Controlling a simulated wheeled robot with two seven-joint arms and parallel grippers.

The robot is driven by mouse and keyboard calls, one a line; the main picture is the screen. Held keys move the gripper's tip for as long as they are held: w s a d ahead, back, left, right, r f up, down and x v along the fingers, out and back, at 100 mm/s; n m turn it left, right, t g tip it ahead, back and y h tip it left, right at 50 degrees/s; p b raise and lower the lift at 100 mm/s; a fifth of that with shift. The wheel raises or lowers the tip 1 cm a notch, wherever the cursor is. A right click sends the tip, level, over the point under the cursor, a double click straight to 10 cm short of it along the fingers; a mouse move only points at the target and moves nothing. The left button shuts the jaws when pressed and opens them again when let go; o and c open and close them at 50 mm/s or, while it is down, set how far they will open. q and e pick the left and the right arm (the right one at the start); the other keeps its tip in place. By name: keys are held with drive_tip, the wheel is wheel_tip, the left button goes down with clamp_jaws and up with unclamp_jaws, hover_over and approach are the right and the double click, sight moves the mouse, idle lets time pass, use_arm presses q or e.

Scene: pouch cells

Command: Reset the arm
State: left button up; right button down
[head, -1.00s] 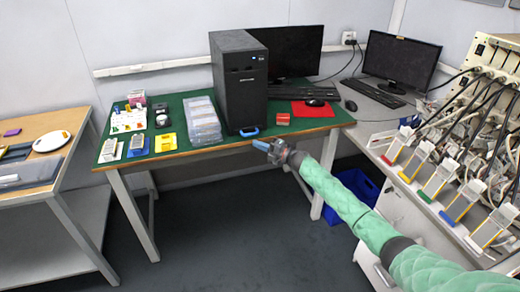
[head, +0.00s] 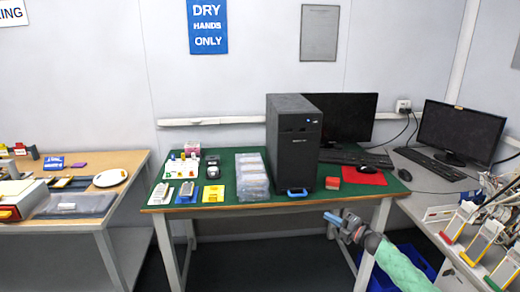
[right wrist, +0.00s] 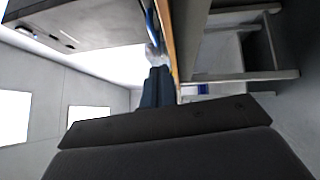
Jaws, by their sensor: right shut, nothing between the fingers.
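My right gripper (head: 332,220) is in the head view, in front of the green table's front edge, below and to the right of the computer tower's foot. Its bluish fingers are together and hold nothing. In the right wrist view the fingers (right wrist: 157,72) point away from the camera, close together. My green-sleeved right arm comes in from the lower right. My left gripper is not in view.
A wooden bench (head: 135,160) stands left. Several pouch-cell holders (head: 483,240) stand right. Dark floor is open in front.

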drive_tip(key=w+d+r+m+t+h, duration=0.4)
drive_tip(key=d+r+m+h, duration=0.3)
drive_tip(key=m+h, duration=0.8)
drive_tip(key=s+a+f+m+g+y+p, duration=0.1)
drive_tip(key=s+a+f+m+g, duration=0.25)
drive_tip(key=s+a, duration=0.9)
drive_tip(key=s+a+f+m+g+y+p, duration=0.1)
drive_tip(key=s+a+f+m+g, duration=0.3)
drive_tip(key=s, duration=1.8)
drive_tip(key=s+a+f+m+g+y+p, duration=0.15)
drive_tip(key=s+a+f+g, duration=0.5)
drive_tip(key=s, duration=1.05)
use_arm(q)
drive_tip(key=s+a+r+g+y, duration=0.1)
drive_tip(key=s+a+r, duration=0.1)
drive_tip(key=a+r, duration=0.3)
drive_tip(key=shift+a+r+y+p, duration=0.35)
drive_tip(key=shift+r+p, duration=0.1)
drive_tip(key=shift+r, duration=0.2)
use_arm(e)
drive_tip(key=s+a+f, duration=0.2)
drive_tip(key=s, duration=0.4)
drive_tip(key=s+a+f+m+g, duration=0.1)
drive_tip(key=s+a+f, duration=0.1)
drive_tip(key=s, duration=0.4)
drive_tip(key=shift+s+g, duration=0.3)
